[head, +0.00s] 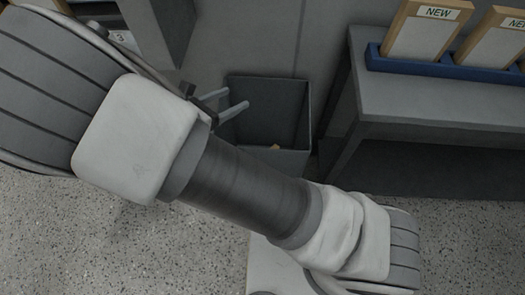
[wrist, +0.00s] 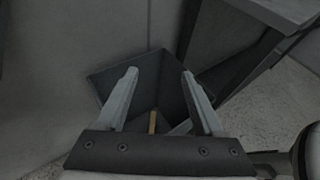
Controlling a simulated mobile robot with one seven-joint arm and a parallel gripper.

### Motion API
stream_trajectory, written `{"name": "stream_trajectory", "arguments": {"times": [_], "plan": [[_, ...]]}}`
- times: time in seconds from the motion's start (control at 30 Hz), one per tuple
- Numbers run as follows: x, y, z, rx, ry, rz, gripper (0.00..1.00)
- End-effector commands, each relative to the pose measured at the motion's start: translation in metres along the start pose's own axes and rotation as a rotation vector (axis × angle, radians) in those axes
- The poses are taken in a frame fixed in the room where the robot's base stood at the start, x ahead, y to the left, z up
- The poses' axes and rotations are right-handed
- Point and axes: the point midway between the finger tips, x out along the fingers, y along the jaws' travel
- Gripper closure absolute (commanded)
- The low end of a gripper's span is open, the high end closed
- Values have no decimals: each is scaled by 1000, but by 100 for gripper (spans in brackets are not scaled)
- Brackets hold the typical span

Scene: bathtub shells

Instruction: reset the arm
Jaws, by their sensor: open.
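My gripper (head: 233,103) is at the near left side of a dark grey open bin (head: 305,140) in the head view, with its fingers over the bin's left edge. In the wrist view my gripper (wrist: 161,85) has its two fingers spread wide apart with nothing between them. The bin (wrist: 112,80) shows below and beyond the fingers there. My arm crosses the head view from upper left to lower right and hides part of the floor and the bin's lower left.
A small tan piece (head: 275,147) lies inside the bin; it shows in the wrist view as a thin strip (wrist: 153,122). A grey table (head: 440,103) at the right bears a blue tray (head: 440,69) with wooden-framed boards marked NEW (head: 425,35). Speckled floor (head: 450,235) is clear at lower right.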

Motion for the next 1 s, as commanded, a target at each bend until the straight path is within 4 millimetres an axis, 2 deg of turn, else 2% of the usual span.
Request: {"name": "stream_trajectory", "arguments": {"times": [0.17,0.67,0.83,1.0], "plan": [[-10,0,0,0,0,0,31],[-9,-1,1,5,3,-4,31],[1,-16,19,113,70,-84,31],[17,-52,54,371,209,-256,31]]}}
